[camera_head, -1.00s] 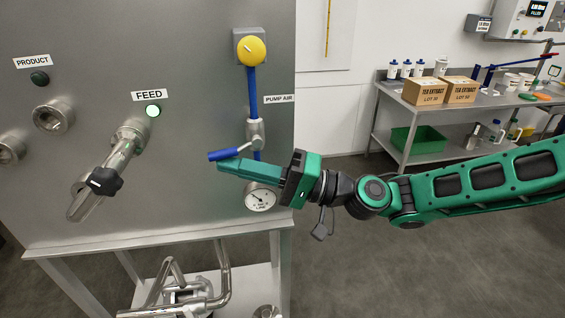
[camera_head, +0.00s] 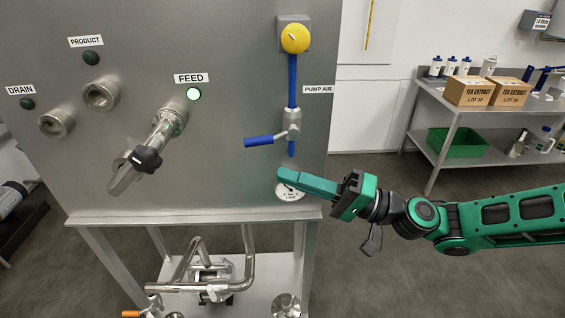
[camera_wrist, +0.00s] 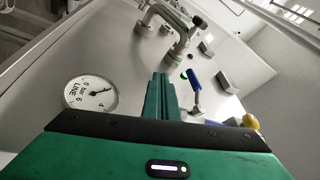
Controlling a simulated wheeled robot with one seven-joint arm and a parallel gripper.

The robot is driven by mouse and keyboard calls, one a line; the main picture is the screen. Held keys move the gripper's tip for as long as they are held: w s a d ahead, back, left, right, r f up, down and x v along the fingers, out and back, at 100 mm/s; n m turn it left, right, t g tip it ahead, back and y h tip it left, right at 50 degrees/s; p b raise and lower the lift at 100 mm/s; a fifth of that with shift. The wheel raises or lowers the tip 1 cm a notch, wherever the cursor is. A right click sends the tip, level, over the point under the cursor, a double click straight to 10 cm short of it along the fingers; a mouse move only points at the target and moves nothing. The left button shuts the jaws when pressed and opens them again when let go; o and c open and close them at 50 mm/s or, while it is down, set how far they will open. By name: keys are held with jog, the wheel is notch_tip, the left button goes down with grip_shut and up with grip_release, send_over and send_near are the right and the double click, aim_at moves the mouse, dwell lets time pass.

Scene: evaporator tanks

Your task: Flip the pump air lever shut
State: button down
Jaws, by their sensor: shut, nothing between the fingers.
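The pump air lever (camera_head: 259,141) has a blue handle that sticks out to the left, tilted slightly down, from a metal valve (camera_head: 292,122). It lies across the vertical blue pipe (camera_head: 292,80) beside the PUMP AIR label (camera_head: 318,89). My gripper (camera_head: 282,175) is shut and empty. Its green fingers are below the lever, apart from it, and partly cover the round gauge (camera_head: 291,194). In the wrist view the shut fingers (camera_wrist: 160,84) point up the panel, with the lever's blue handle (camera_wrist: 193,79) to their right and the gauge (camera_wrist: 90,94) to their left.
A yellow knob (camera_head: 295,39) tops the blue pipe. The FEED valve (camera_head: 147,159) with its black knob juts out on the left of the steel panel (camera_head: 230,120). Pipes stand below the tank. A bench (camera_head: 440,110) with boxes is at the right; the floor between is clear.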

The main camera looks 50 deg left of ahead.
jog(key=shift+f+v, duration=0.2)
jog(key=shift+v, duration=0.7)
jog(key=shift+f+v, duration=0.2)
jog(key=shift+v, duration=0.7)
jog(key=shift+f+v, duration=0.2)
jog(key=shift+v, duration=0.75)
jog(key=shift+s, duration=0.15)
